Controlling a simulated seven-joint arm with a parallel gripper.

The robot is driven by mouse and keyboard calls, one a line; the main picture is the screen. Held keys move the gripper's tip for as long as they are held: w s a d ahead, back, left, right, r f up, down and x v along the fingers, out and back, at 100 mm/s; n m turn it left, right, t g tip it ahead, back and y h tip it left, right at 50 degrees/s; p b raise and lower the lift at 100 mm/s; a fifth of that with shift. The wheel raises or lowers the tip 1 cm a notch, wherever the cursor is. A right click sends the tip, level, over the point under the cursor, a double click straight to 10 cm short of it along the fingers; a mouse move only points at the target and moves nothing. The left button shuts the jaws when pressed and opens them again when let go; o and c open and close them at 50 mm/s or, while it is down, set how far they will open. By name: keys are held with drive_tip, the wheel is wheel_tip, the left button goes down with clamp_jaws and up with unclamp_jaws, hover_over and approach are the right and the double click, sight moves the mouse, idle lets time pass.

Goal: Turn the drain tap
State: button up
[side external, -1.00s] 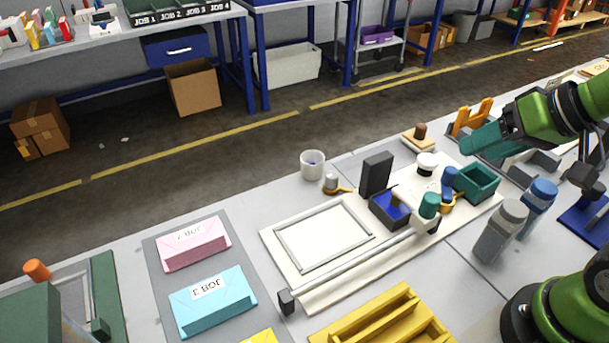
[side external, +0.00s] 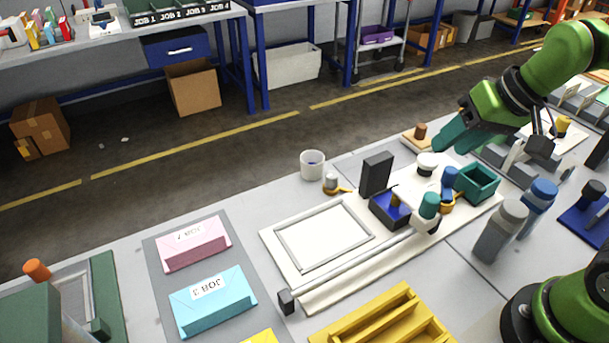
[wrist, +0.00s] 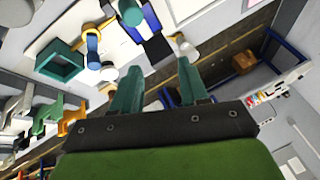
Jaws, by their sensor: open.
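My gripper (side external: 443,145) hangs over the back of the white plotter board, near a white round knob (side external: 427,161). Its teal fingers are open and empty; in the wrist view the gripper (wrist: 158,74) shows a clear gap between them. No part is labelled as the drain tap. A small grey knob with a yellow lever (side external: 336,186) stands behind the board, left of the black block. A blue cylinder with an orange-yellow ring (side external: 448,188) stands by the teal tray (side external: 477,182). Which of these is the tap, I cannot tell.
The black block (side external: 376,173) and the blue box (side external: 388,210) stand close together on the board. A teal-capped carriage (side external: 428,208) sits on the rail. A white cup (side external: 312,165) is behind. Grey and blue bottles (side external: 502,230) stand to the right.

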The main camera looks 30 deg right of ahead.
drive_tip(key=w+a+f+g, duration=0.1)
drive_tip(key=w+a+g, duration=0.15)
drive_tip(key=w, duration=0.65)
drive_tip(key=m+g+h, duration=0.2)
drive_tip(key=m+g, duration=0.1)
drive_tip(key=m, duration=0.4)
hover_over(332, 175)
wheel_tip(332, 175, down, 3)
wheel_tip(332, 175, down, 17)
drive_tip(key=shift+r, duration=0.2)
drive_tip(key=c, duration=0.8)
drive_tip(key=shift+o, duration=0.2)
